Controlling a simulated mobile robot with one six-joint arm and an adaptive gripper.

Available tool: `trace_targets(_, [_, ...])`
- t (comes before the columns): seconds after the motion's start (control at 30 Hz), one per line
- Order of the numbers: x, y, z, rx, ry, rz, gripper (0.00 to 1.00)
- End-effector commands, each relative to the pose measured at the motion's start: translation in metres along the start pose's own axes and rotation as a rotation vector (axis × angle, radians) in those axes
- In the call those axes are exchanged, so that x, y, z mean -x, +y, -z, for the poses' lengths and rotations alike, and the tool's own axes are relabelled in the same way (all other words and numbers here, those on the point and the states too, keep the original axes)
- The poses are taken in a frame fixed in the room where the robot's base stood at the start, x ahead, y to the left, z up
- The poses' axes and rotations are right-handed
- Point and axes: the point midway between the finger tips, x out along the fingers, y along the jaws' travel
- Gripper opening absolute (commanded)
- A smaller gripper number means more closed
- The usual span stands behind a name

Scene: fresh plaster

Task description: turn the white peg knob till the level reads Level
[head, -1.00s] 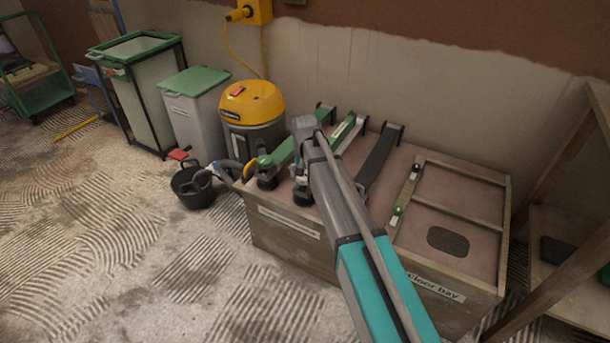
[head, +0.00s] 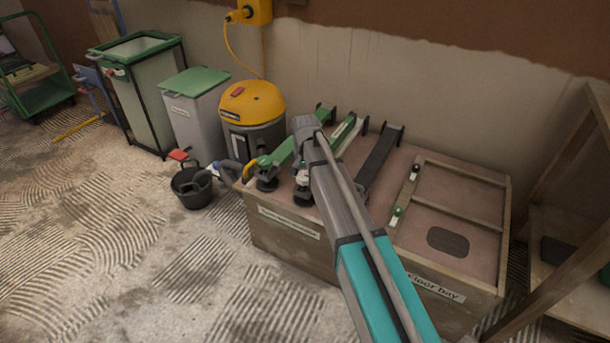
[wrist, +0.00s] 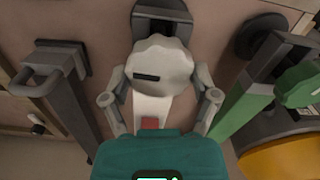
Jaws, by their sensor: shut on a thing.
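The white peg knob (wrist: 160,65) is a scalloped round knob with a dark slot mark, in the middle of the wrist view. It sits at the end of a white bar (wrist: 160,108) that carries a small red patch (wrist: 150,123). My gripper (wrist: 160,76) has one finger on each side of the knob and is shut on it. In the head view my gripper (head: 302,178) is at the near end of the middle bar, and my arm hides much of it. I see no legible level reading.
A green bar (head: 288,155) with a green knob lies left of the white bar, and a dark bar (head: 380,155) lies right. All rest on the wooden bench (head: 285,235). A yellow vacuum (head: 252,105) stands at the left. A framed bay (head: 462,190) is at the right.

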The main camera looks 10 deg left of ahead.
Motion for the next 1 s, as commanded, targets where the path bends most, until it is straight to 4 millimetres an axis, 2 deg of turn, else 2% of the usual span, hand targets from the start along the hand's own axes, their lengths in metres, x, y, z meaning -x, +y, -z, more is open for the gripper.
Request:
trace_targets(0.7, [-0.0002, 0.0014, -0.0008, -0.662, -0.001, 0.0, 0.29])
trace_targets(1.0, [-0.0002, 0.0018, -0.0012, -0.888, -0.001, 0.0, 0.29])
